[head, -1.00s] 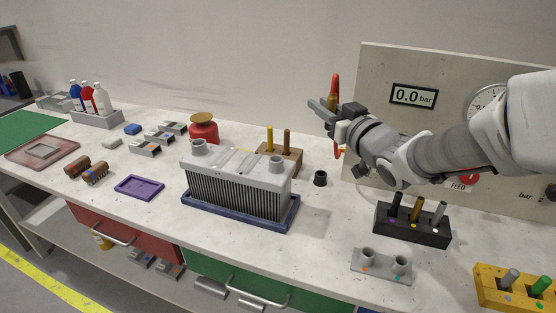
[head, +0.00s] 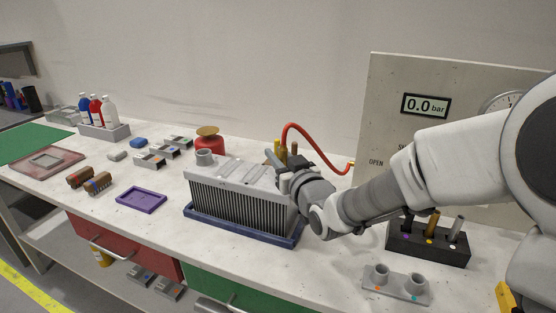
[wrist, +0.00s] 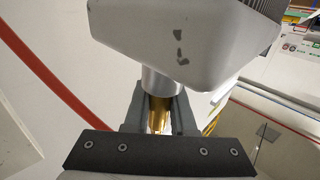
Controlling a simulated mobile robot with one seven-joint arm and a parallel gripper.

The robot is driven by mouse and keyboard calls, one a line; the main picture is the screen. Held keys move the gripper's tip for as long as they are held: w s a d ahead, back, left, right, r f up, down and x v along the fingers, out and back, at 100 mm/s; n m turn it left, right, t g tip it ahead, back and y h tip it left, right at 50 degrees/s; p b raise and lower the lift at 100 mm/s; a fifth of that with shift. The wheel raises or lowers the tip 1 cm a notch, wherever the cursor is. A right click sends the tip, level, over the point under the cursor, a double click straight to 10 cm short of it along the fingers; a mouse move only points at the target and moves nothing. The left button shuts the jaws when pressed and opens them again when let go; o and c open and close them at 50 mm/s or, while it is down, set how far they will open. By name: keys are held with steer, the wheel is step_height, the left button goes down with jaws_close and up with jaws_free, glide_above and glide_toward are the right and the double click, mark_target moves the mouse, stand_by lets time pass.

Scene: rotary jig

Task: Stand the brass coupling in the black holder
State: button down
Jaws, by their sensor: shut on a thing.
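The brass coupling (wrist: 157,112) is between my gripper's fingers in the wrist view, in line with the radiator's grey port (wrist: 160,79). I cannot tell whether it is seated on the port. My gripper (head: 277,161) is shut on it at the right end of the radiator (head: 233,190). The red hose (head: 311,135) arches from the panel down to my gripper. The black holder (head: 428,247) stands at the right and carries several upright pins, one of them brass-coloured.
A grey two-socket block (head: 396,284) lies in front of the holder. The gauge panel (head: 400,76) stands behind my arm. A purple tray (head: 141,200) and a red canister (head: 210,147) are left of and behind the radiator. Bare bench lies between radiator and socket block.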

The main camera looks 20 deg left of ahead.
steer(key=shift+r, duration=0.1)
steer(key=shift+f+b, duration=0.3)
steer(key=c, duration=0.8)
jaws_free()
steer(key=shift+o, duration=0.2)
steer(key=shift+r+p, duration=0.2)
steer(key=shift+p, duration=0.5)
